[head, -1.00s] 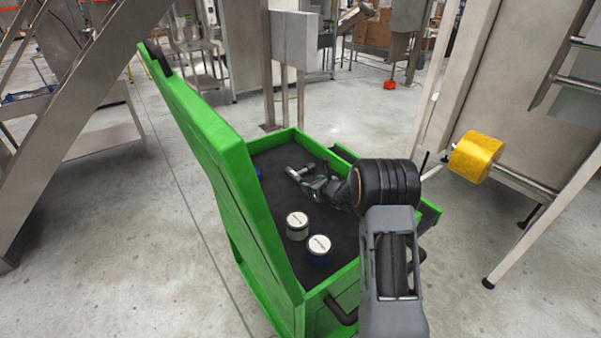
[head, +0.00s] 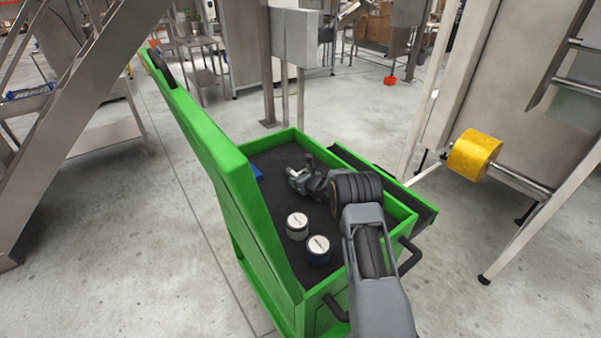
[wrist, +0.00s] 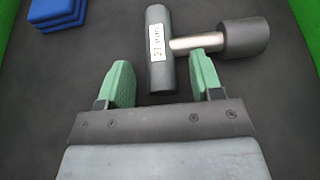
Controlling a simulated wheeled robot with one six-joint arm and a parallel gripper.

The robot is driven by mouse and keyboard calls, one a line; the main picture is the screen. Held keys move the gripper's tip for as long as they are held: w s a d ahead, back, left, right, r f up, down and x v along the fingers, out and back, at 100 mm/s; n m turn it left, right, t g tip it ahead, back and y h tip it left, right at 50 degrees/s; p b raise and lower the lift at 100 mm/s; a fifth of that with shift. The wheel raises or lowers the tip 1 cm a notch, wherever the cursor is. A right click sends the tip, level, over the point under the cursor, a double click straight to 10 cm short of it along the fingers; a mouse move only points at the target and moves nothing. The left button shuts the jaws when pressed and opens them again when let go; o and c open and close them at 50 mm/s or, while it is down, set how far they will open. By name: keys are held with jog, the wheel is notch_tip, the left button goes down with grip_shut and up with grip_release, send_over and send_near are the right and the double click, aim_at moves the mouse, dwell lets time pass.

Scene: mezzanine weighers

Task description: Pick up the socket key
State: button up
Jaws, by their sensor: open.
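The socket key is a T-shaped tool with a dark grey bar (wrist: 156,25), a shiny metal shaft and a thick dark socket end (wrist: 245,38). A white label is on the bar. It lies on the black mat of the green cart in the wrist view. My gripper (wrist: 164,72) is open, with green fingertips on either side of the bar's near part. The right fingertip is close to the shaft; I cannot tell if they touch. In the head view my gripper (head: 297,176) is low over the mat, and hides most of the key.
Two round, white-topped tins (head: 297,226) (head: 318,251) stand on the mat nearer me. A blue item (wrist: 57,12) lies beyond the key to the left. The cart's tall green panel (head: 205,150) rises at left. An open drawer (head: 425,209) juts out at right.

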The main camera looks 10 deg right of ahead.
jog(key=c, duration=1.1)
grip_shut()
jog(key=shift+w+r, duration=0.1)
